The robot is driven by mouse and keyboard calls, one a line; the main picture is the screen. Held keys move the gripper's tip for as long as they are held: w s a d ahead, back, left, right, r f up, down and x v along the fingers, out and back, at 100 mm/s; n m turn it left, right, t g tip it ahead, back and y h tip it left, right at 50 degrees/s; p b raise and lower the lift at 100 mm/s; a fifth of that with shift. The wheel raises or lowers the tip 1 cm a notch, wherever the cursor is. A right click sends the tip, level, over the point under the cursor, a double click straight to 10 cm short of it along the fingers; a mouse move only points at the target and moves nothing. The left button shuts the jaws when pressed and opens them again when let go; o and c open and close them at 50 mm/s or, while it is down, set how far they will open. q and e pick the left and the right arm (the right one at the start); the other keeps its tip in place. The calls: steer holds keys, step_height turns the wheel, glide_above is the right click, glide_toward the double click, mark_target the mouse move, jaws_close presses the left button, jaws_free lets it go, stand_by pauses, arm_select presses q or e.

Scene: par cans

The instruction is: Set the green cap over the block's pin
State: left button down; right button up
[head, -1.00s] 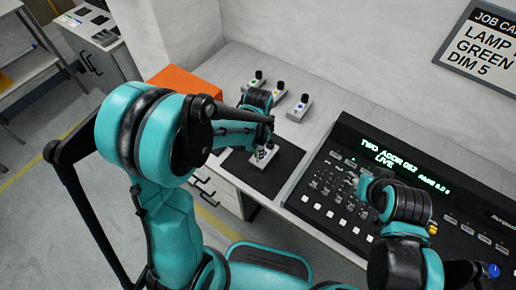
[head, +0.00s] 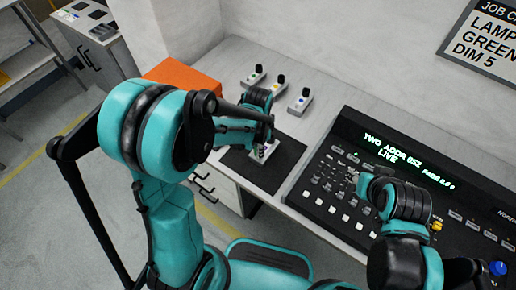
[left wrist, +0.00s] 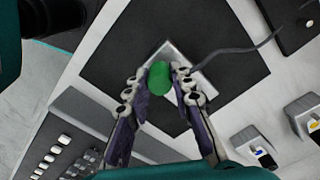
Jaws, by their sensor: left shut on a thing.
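The green cap (left wrist: 159,82) is between the fingertips of my left gripper (left wrist: 160,84) in the left wrist view; the fingers are shut on it. The pale block (left wrist: 178,56) lies under and just beyond the cap, on a dark mat (left wrist: 225,28). The pin is hidden, and I cannot tell whether the cap touches it. In the head view, my left gripper (head: 262,150) is right at the block (head: 268,158), and the arm hides much of both. My right arm is over the console, but its fingers do not show.
Several small blocks with black tops, one of them at the right (head: 301,101), stand behind the mat. The lighting console (head: 330,185) is right of it. An orange box (head: 183,78) is at the left. A thin dark cable (left wrist: 240,48) crosses the mat.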

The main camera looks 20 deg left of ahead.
arm_select(q)
steer(key=shift+f+b, duration=0.9)
steer(key=shift+b, duration=0.05)
stand_by(1.5)
steer(key=c, duration=1.2)
jaws_free()
step_height(320, 180, up, 12)
steer(key=shift+r, duration=0.1)
steer(key=shift+s+a+r+n+t, duration=0.5)
steer(key=shift+s+a+n+t, duration=0.3)
steer(key=shift+s+n+t, duration=0.7)
steer(key=shift+s+a+r+n+t, duration=0.45)
steer(key=shift+s+a+n+t, duration=0.4)
steer(key=shift+s+n, duration=1.2)
steer(key=shift+s+a+r+n+t, duration=0.6)
steer(key=shift+s+n+t, duration=0.65)
steer(key=shift+s+n, duration=0.5)
steer(key=shift+w+a+f, duration=0.1)
steer(key=shift+w, duration=0.05)
